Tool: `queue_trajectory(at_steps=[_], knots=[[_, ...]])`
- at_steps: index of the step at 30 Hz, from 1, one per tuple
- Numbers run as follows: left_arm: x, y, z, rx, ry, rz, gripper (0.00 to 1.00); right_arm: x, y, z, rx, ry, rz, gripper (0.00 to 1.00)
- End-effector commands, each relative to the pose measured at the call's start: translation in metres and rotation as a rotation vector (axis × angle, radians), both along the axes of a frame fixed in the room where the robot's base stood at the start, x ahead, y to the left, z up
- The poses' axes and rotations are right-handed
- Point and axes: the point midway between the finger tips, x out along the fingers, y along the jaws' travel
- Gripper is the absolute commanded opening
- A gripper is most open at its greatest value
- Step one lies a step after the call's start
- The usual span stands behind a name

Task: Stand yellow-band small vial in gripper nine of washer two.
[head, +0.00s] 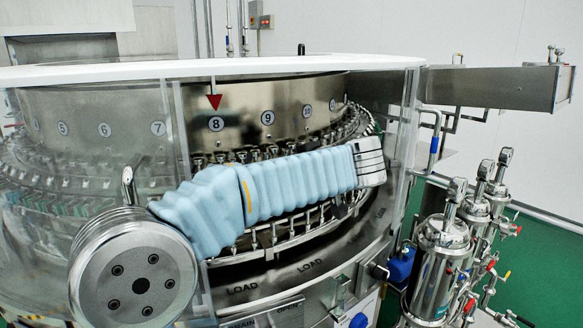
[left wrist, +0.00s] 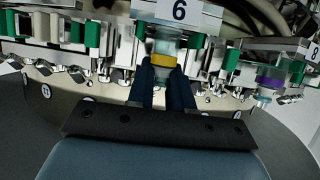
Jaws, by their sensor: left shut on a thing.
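In the left wrist view my left gripper (left wrist: 167,85) has its two dark fingers closed around a clear small vial with a yellow band (left wrist: 163,61). The numbered plates 5 to 10 show on the drum, with a red arrow above plate 8 (head: 216,124). My right gripper is not in view.
In the left wrist view a purple-band vial (left wrist: 269,82) is at the right, and green blocks (left wrist: 92,34) line the metal row. In the head view a clear guard (head: 90,150) encloses the washer's left side. Steel filter housings (head: 441,250) stand at the right.

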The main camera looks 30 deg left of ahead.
Motion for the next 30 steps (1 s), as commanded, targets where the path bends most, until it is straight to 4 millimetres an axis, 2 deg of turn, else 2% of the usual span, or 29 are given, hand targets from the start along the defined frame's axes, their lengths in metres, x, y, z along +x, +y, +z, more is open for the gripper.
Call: queue_trajectory(at_steps=[1, 2, 6, 14, 18, 30], knots=[[0.0, 0.0, -0.002, 0.0, 0.001, 0.0, 0.0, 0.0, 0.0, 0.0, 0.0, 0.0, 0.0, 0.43], [0.0, 0.0, -0.001, 0.0, 0.0, 0.0, 0.25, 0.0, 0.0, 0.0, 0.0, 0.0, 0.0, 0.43], [0.0, 0.0, -0.001, 0.0, 0.0, 0.0, 0.46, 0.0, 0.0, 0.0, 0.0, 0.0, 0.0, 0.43], [0.0, 0.0, 0.0, 0.0, 0.0, 0.0, 0.46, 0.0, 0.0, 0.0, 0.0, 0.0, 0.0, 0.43], [-0.001, -0.002, 0.009, -0.001, -0.002, -0.002, 0.46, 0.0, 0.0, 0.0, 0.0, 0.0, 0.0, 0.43], [-0.038, -0.074, 0.042, -0.001, -0.001, -0.004, 0.46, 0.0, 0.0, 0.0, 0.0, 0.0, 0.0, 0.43]])
